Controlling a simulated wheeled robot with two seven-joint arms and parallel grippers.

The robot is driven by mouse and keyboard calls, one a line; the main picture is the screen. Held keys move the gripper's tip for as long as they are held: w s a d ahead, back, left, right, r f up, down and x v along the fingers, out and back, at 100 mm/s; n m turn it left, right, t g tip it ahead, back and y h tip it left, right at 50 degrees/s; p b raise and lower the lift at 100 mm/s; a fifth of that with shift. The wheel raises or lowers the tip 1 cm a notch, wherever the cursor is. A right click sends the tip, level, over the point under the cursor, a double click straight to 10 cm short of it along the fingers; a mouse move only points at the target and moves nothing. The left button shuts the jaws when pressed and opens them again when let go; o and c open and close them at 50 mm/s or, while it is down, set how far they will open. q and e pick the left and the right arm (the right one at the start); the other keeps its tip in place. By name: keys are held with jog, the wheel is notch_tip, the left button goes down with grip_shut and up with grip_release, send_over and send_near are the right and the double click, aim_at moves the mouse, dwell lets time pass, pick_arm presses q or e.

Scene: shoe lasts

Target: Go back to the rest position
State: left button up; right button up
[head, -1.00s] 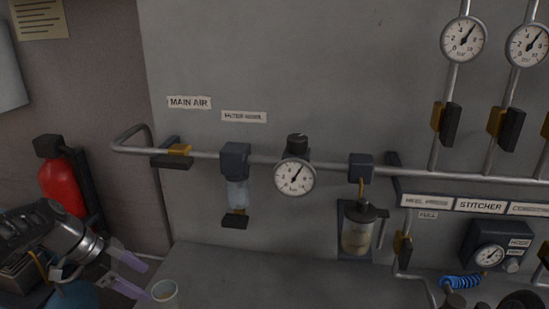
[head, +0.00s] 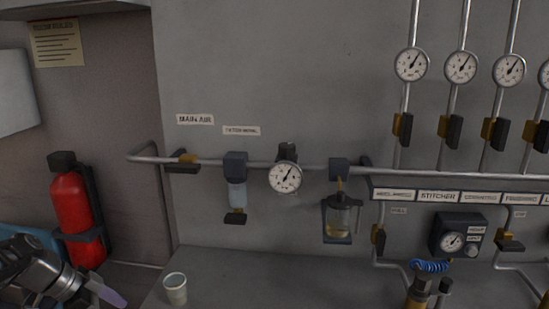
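My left gripper (head: 104,294) is at the lower left of the head view, partly cut off by the bottom edge. A pale purple fingertip shows, but the gap between the fingers cannot be made out. My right gripper is not clearly in view.
A red fire extinguisher (head: 77,213) hangs at the left. A pipe (head: 310,166) with valves, a main gauge (head: 285,177) and an oiler (head: 340,220) runs along the wall.

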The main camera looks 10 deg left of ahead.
pick_arm(q)
jog(key=w+a+f+n+t+y, duration=0.2)
jog(key=w+a+f+n+y, duration=0.15)
jog(key=f+n, duration=0.55)
jog(key=d+f+n, duration=0.6)
jog(key=d+f, duration=0.4)
jog(key=f, duration=0.5)
jog(key=s+d+f+m+g, duration=0.1)
jog(key=s+d+f, duration=0.3)
jog(key=d, duration=0.5)
jog(key=s+d+f+m+g+h, duration=0.1)
jog(key=s+d+f, duration=0.3)
jog(key=s+d, duration=0.5)
jog(key=s+d+f+m+g+h, duration=0.1)
jog(key=s+d+f+g, duration=0.2)
jog(key=s+d, duration=0.4)
jog(key=d+f, duration=0.1)
jog(key=d, duration=0.1)
jog(key=shift+s+d, duration=0.25)
jog(key=shift+d, duration=0.05)
jog(key=shift+f+h, duration=0.1)
jog(key=shift+h, duration=0.15)
